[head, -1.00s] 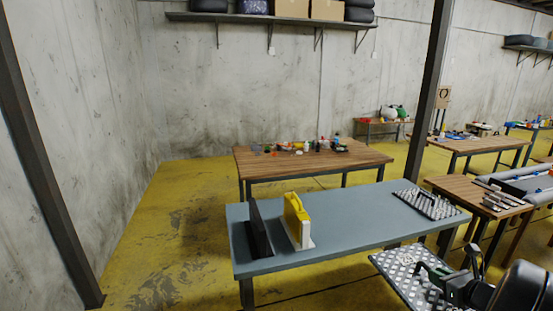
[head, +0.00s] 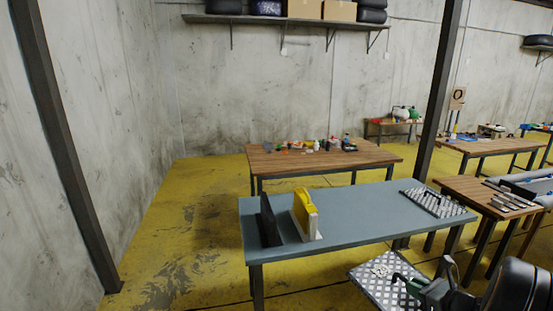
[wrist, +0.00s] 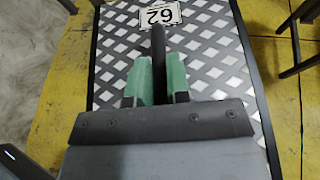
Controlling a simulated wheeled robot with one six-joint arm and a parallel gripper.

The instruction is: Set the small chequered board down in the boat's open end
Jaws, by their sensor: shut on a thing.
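The small chequered board (head: 373,287) is a dark plate with a pale diamond pattern, low at the bottom right of the head view. It fills much of the wrist view (wrist: 215,75), with a white "62" label at its top. My gripper (wrist: 159,80) has green fingers closed on a dark bar standing over the board, apparently its handle. My gripper also shows in the head view (head: 405,284). The boat (head: 546,200) is partly visible at the right edge, with a grey tube and blue parts. Its open end cannot be made out.
A blue-grey table (head: 350,215) stands just beyond the held board. It bears a black upright panel (head: 269,220), a yellow case (head: 304,212) and a larger chequered board (head: 440,204). A wooden table (head: 480,195) with tools stands between it and the boat. Yellow floor is open at left.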

